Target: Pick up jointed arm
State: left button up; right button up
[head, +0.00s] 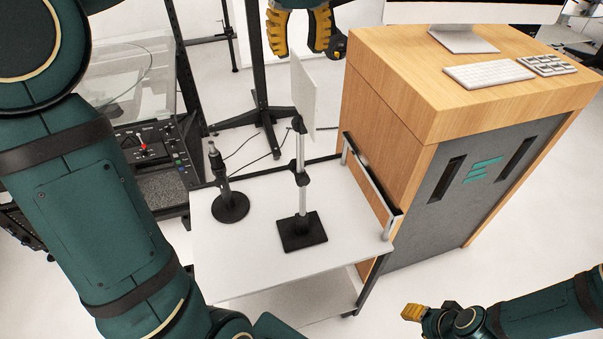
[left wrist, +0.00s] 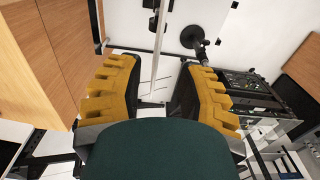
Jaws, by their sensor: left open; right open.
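Two stands are on a white cart (head: 240,262). One has a black square base (head: 302,232), a silver pole with black joints (head: 302,175) and a thin white panel (head: 306,95) on top. The other is a short black jointed stand (head: 222,175) on a round base, also seen in the left wrist view (left wrist: 192,38). I cannot tell which one is the jointed arm. My left gripper (head: 299,48) is open and empty, beyond the panel's top; in its wrist view the panel (left wrist: 160,45) shows edge-on between the fingers. My right gripper (head: 413,313) is open, low at the right, away from the cart.
A wooden cabinet (head: 388,90) with a keyboard (head: 488,74) and monitor stands right of the cart. A metal rail (head: 370,185) runs along the cart's right edge. A control panel (head: 150,148) is at the left, and a black floor stand (head: 262,112) is behind.

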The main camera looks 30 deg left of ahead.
aim_at(301, 63)
pick_arm(q)
jog(key=f, duration=0.1)
jog(key=f+b, duration=0.1)
jog(key=f, duration=0.3)
jog(key=shift+s+d+f, duration=0.1)
jog(key=shift+d+f, duration=0.15)
jog(key=shift+d, duration=0.05)
jog(key=shift+f+b, duration=0.35)
jog(key=shift+f, duration=0.15)
jog(key=shift+f, duration=0.2)
grip_shut()
